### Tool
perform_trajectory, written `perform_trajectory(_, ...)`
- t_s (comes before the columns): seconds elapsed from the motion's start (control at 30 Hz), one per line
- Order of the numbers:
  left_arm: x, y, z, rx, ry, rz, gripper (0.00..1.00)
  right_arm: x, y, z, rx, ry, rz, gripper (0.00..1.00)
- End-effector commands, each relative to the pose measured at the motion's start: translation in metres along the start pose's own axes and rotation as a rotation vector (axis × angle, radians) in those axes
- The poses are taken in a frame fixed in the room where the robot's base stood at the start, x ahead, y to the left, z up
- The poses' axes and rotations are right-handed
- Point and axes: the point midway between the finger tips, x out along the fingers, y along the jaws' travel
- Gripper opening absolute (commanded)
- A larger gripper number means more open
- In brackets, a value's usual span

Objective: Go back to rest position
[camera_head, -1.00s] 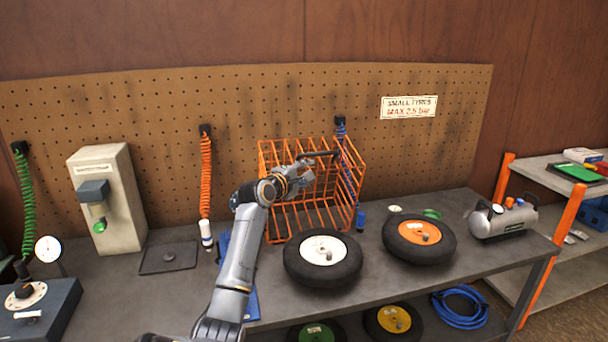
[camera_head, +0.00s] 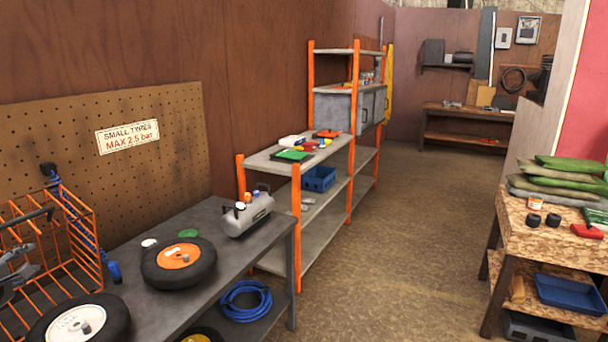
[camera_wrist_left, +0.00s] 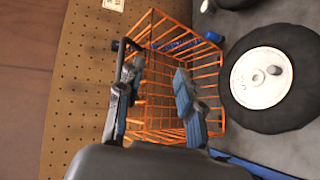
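My left gripper (camera_head: 22,262) shows only in part at the left edge of the head view, in front of an orange wire cage (camera_head: 72,232). In the left wrist view its two fingers (camera_wrist_left: 155,100) stand apart with nothing between them, and the cage (camera_wrist_left: 160,45) shows behind them. It is open and empty. The white-hubbed wheel (camera_wrist_left: 270,78) lies on the bench to the right of the fingers, apart from them. My right gripper is not in view.
The grey bench (camera_head: 225,262) holds an orange-hubbed wheel (camera_head: 196,272) and a small compressor (camera_head: 250,218). An orange-post shelf (camera_head: 296,240) stands beyond it. A wooden table (camera_head: 550,235) with green sacks (camera_head: 565,172) stands at right. The floor (camera_head: 400,240) between is clear.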

Motion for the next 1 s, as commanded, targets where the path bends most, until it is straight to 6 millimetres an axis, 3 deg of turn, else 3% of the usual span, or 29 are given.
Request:
perform_trajectory(0.13,-0.009,-0.081,0.068,0.315,-0.092,-0.175,0.36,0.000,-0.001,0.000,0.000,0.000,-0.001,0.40)
perform_trajectory(0.27,-0.037,-0.158,0.128,0.625,-0.211,-0.320,0.36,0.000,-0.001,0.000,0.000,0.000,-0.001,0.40)
perform_trajectory(0.37,-0.070,-0.213,0.170,0.853,-0.326,-0.410,0.36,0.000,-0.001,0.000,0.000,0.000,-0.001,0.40)
perform_trajectory(0.5,-0.135,-0.282,0.222,1.154,-0.517,-0.503,0.36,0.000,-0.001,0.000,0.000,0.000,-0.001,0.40)
perform_trajectory(0.6,-0.183,-0.316,0.249,1.328,-0.649,-0.539,0.36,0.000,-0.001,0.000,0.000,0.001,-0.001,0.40)
perform_trajectory(0.7,-0.222,-0.336,0.268,1.452,-0.756,-0.553,0.36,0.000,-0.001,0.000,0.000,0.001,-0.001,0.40)
perform_trajectory(1.0,-0.312,-0.363,0.301,1.680,-1.001,-0.547,0.36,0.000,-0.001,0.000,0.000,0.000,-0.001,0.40)
